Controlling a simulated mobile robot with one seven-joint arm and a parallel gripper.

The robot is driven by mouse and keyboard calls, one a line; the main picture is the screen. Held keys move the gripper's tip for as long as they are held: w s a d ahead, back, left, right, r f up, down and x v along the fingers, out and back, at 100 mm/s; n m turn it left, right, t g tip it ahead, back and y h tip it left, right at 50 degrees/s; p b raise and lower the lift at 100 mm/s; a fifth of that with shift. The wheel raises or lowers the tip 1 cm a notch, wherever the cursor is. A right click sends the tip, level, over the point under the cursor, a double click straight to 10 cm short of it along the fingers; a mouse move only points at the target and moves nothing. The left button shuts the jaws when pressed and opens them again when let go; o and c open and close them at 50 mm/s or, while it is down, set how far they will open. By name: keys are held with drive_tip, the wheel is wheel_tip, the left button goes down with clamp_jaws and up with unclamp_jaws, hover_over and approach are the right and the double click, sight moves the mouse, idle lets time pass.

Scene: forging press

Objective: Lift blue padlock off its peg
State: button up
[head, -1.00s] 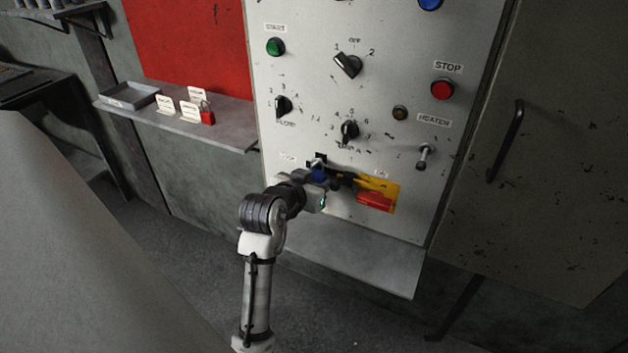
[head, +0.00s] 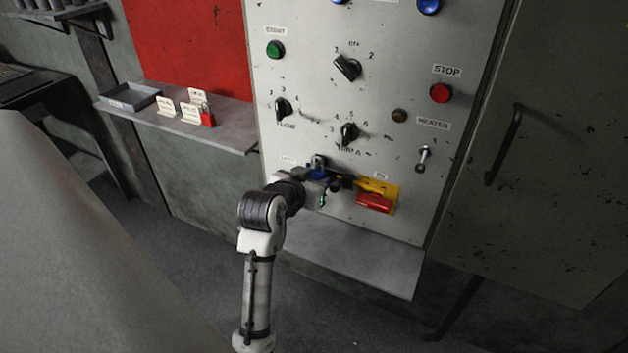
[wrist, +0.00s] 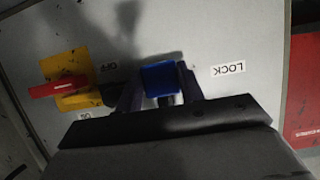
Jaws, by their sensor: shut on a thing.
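The blue padlock (head: 319,173) is at the lower left of the control panel, in front of the panel face, with its shackle showing above its body. In the wrist view the blue padlock (wrist: 161,78) sits between the two dark fingers. My gripper (head: 325,178) is shut on the padlock's body; it also shows in the wrist view (wrist: 160,90). The peg is hidden behind the padlock and fingers, so I cannot tell whether the shackle is still around it.
A red switch handle (head: 374,202) on a yellow plate (head: 379,187) is just right of my gripper. Knobs and a toggle (head: 424,158) stick out above. A shelf (head: 226,122) at left holds a tray (head: 131,96), tags and a red padlock (head: 208,119).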

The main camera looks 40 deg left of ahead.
drive_tip(key=shift+s+r, duration=0.1)
drive_tip(key=shift+s, duration=0.05)
idle(0.3)
drive_tip(key=shift+s+d+b, duration=0.2)
drive_tip(key=shift+s+b, duration=0.1)
drive_tip(key=shift+s, duration=0.55)
drive_tip(key=shift+s+d+b, duration=0.25)
drive_tip(key=shift+s, duration=0.6)
drive_tip(key=shift+s+d+b, duration=0.2)
drive_tip(key=shift+s+b, duration=0.1)
drive_tip(key=shift+s, duration=0.55)
drive_tip(key=s+d+b, duration=0.1)
drive_tip(key=s+d, duration=0.1)
drive_tip(key=s, duration=0.7)
drive_tip(key=s+d+b, duration=0.1)
drive_tip(key=s+d, duration=0.1)
drive_tip(key=s, duration=0.8)
drive_tip(key=shift+s+d, duration=0.25)
drive_tip(key=shift+d, duration=0.1)
drive_tip(key=shift+w, duration=0.1)
